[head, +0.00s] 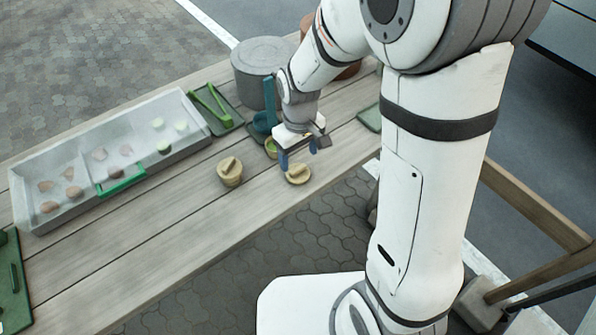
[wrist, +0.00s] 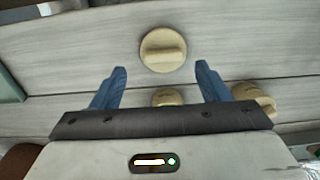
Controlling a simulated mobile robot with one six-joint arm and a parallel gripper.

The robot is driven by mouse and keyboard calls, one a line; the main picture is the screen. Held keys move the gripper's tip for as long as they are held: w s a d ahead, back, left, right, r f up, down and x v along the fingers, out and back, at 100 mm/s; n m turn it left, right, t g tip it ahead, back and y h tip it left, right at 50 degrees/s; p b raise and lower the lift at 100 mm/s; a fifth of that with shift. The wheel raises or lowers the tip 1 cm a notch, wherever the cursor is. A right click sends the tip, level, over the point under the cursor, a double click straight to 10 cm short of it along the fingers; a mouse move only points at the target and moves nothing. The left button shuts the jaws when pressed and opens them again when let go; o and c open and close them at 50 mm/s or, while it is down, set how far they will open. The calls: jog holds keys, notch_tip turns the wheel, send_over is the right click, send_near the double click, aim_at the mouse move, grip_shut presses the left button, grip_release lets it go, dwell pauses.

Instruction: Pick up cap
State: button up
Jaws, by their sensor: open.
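The cap, a round beige lid with a raised ridge across its top, lies flat near the table's front edge in the head view (head: 298,175). In the wrist view it is the large beige disc (wrist: 162,50), in front of and between the fingertips. My gripper (head: 297,157) hangs just above and behind the cap with its blue fingers pointing down. In the wrist view my gripper (wrist: 161,75) has its fingers spread wide, with nothing held. I see a gap to the cap in the wrist view; its exact height is unclear.
A grey pot (head: 258,72), a green tray with tongs (head: 217,108) and a clear-lidded case (head: 110,160) stand farther back and left.

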aim_at(298, 169)
notch_tip(298, 169, down, 4)
jog(key=shift+s+a+f, duration=0.15)
jog(key=shift+f, duration=0.05)
jog(key=shift+c, duration=0.2)
jog(key=shift+s, duration=0.1)
jog(key=c, duration=1)
